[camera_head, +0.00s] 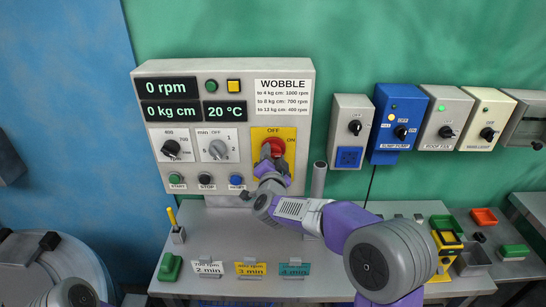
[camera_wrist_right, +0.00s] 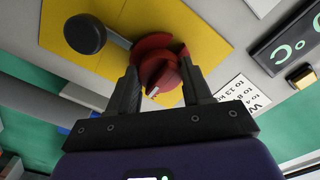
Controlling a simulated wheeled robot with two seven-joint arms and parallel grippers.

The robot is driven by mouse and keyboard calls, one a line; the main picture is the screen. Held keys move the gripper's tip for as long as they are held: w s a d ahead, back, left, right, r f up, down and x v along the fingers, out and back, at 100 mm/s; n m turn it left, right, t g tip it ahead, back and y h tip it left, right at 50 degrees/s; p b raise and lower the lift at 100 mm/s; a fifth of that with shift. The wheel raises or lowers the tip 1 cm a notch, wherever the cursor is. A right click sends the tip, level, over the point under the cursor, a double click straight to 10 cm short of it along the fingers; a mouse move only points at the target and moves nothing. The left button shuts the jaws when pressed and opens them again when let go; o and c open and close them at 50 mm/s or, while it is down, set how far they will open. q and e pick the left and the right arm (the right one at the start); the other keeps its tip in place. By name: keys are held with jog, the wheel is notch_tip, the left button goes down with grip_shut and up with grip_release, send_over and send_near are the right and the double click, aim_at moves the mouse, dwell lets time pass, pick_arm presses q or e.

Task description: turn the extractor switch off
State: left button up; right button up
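The extractor switch is a red rotary knob (camera_head: 272,148) on a yellow plate (camera_head: 259,134) at the lower right of the grey control panel. The plate is marked OFF above and ON at the right. My right gripper (camera_head: 272,166) is at the knob. In the right wrist view the knob (camera_wrist_right: 159,68) sits between the two fingers (camera_wrist_right: 160,75), close to both. I cannot tell whether they press on it. Its white mark points down in that view; the labels are hidden there. My left gripper is out of view; only a bit of its arm shows at bottom left.
Right of the panel are a grey switch box (camera_head: 350,115), a blue sump pump box (camera_head: 398,104) and a roof fan box (camera_head: 443,112). Time cards (camera_head: 250,269) stand on the bench below.

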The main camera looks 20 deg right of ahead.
jog(key=shift+c, duration=1.2)
jog(key=shift+n, duration=0.3)
jog(key=n+p, duration=0.2)
jog(key=shift+r+n, duration=0.1)
jog(key=shift+n, duration=0.2)
jog(key=n+p, duration=0.3)
jog(key=n, duration=0.2)
jog(key=shift+n, duration=0.3)
jog(key=n+p, duration=0.2)
jog(key=n, duration=0.2)
jog(key=shift+p, duration=0.3)
jog(key=n+p, duration=0.2)
jog(key=n, duration=0.3)
jog(key=shift+d+p, duration=0.1)
jog(key=shift+p, duration=0.2)
